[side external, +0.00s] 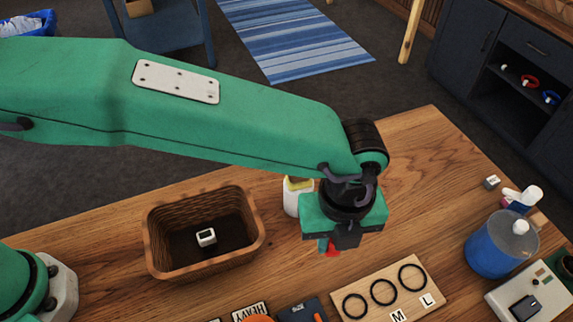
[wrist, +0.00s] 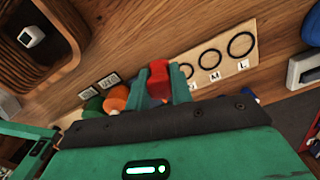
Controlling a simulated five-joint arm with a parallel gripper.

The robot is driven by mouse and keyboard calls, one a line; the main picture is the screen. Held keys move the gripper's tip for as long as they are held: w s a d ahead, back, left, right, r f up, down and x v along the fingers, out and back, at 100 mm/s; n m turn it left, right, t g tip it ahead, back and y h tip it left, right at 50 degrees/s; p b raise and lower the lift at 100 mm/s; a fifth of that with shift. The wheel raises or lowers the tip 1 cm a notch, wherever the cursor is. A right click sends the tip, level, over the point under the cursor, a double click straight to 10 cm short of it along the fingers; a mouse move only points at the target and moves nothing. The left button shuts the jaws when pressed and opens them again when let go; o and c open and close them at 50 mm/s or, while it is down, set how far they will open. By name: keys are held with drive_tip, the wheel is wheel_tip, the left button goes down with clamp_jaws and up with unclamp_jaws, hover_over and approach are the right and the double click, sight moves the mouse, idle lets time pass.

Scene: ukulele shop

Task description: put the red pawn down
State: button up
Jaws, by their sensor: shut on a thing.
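The red pawn (wrist: 158,72) is between the two green fingers of my gripper (wrist: 159,84) in the wrist view. My gripper is shut on it. In the side view only a small red part of the pawn (side external: 333,250) shows below my gripper (side external: 330,243); the rest is hidden by the gripper body. The pawn appears to be held above the wooden table (side external: 415,215), but I cannot tell how high.
A wicker basket (side external: 160,268) with a small white item (side external: 206,237) inside stands left. A white bottle (side external: 292,198) is close behind my gripper. A ring board (side external: 365,312) lies in front. A blue cylinder (side external: 490,250) stands right. Bare table lies between gripper and cylinder.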

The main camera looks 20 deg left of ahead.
drive_tip(key=d+m, duration=0.1)
drive_tip(key=d, duration=0.5)
drive_tip(key=shift+s+d+r, duration=0.2)
drive_tip(key=shift+s+r, duration=0.05)
drive_tip(key=shift+s, duration=0.15)
drive_tip(key=w+f, duration=0.2)
drive_tip(key=w, duration=0.2)
drive_tip(key=w+f, duration=0.2)
drive_tip(key=w, duration=0.1)
drive_tip(key=w+a+f, duration=0.1)
drive_tip(key=w+f, duration=0.2)
drive_tip(key=w, duration=0.1)
drive_tip(key=shift+w, duration=0.35)
drive_tip(key=shift+f, duration=2)
drive_tip(key=shift+f, duration=0.15)
drive_tip(key=o, duration=0.9)
drive_tip(key=shift+o, duration=0.2)
